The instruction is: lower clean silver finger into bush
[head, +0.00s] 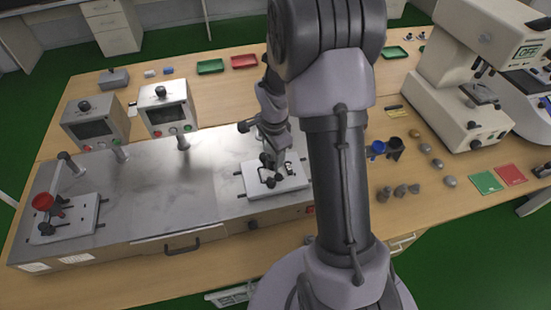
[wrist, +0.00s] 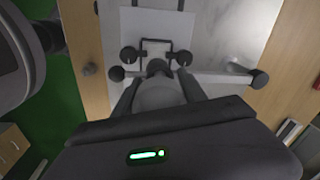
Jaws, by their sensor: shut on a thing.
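My gripper (wrist: 156,80) is shut over the white plate (wrist: 133,20) of the right-hand test station. A dark rounded end (wrist: 156,65) shows between its fingertips, and most of the held thing is hidden. A silver bar (wrist: 222,78) with a black knob (wrist: 260,79) runs from the fingertips to the right. I take the held thing to be the silver finger. Below it is a small dark-framed fixture with black knobs (wrist: 128,54). In the head view the gripper (head: 270,160) is above the same plate (head: 287,187), partly behind my arm. I cannot make out the bush.
The left station has a white plate (head: 83,226) with a red cup (head: 43,201) and a raised lever. Two display boxes (head: 168,108) stand behind the stations. On the right are a blue cup (head: 377,148), a dark cup (head: 396,148), several grey pieces and a white microscope-like instrument (head: 447,100).

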